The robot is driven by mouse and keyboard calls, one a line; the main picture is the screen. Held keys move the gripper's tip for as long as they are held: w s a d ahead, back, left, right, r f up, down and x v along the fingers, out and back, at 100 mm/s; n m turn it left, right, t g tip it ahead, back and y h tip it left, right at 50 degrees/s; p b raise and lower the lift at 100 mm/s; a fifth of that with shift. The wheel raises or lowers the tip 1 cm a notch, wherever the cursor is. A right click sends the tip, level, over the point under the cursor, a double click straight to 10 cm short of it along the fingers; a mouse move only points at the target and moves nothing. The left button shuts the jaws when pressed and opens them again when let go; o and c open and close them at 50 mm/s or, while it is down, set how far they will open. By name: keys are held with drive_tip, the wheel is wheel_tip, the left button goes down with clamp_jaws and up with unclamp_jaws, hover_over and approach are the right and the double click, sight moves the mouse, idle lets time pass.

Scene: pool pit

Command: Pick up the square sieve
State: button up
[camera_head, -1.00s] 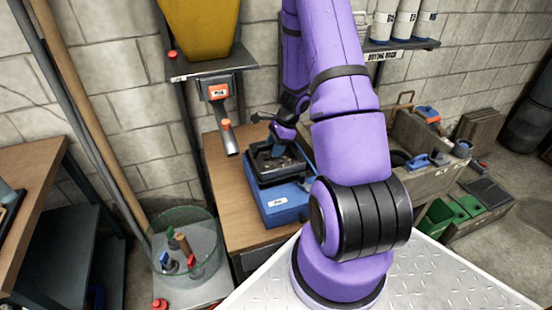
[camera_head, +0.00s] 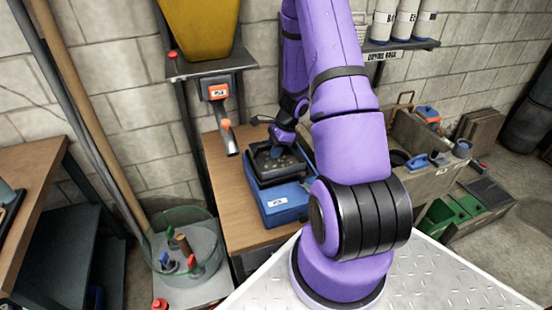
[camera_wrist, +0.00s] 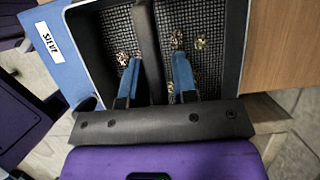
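The square sieve (camera_head: 254,169) is a black frame with a mesh floor, sitting on a blue box (camera_head: 285,207) on the wooden bench. In the wrist view, its dark frame (camera_wrist: 98,75) surrounds the mesh, and a black bar (camera_wrist: 148,40) crosses its middle. Several small brown and gold lumps lie on the mesh. My gripper (camera_wrist: 157,72) is open with its blue fingers down inside the frame, one on each side of the bar. The left finger looks very close to the bar; a small gap shows at the right one. Contact cannot be told.
The blue box bears a label reading SIEVE (camera_wrist: 47,42). Bare bench top (camera_head: 225,190) lies left of it. A yellow hopper (camera_head: 198,28) with a spout hangs above left. A round glass tub (camera_head: 185,250) stands front left. A grey caddy (camera_head: 440,175) stands right.

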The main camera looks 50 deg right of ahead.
clamp_jaws()
drive_tip(key=shift+r, duration=0.15)
wheel_tip(320, 180, up, 10)
drive_tip(key=shift+r, duration=0.1)
idle(0.4)
